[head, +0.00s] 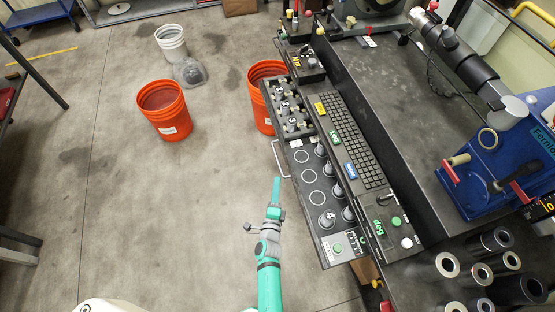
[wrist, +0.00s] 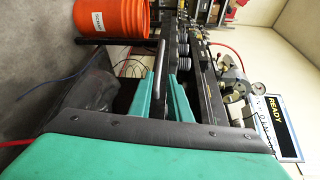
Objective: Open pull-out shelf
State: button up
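The pull-out shelf (head: 303,172) is a dark panel with ring outlines and grey knobs, along the left side of the bench. Its pale bar handle (head: 281,160) sticks out from the shelf's left edge. My teal gripper (head: 277,182) is just below the handle's near end in the head view. In the wrist view, the two teal fingers (wrist: 160,84) stand apart, with the handle (wrist: 158,62) lined up with the gap between them. I see no finger touching the handle. Part of the handle's near end is hard to make out.
The bench (head: 385,100) with a keyboard (head: 352,128) lies to the right. Orange buckets (head: 163,110) (head: 262,97) stand on the floor, one close beside the shelf's far end. A white bucket (head: 171,42) is farther back.

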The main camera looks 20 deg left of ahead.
aim_at(278, 160)
jog(key=shift+m, duration=0.5)
jog(key=x, duration=1.2)
jog(key=shift+w+a, duration=0.25)
jog(key=shift+a, duration=0.25)
grip_shut()
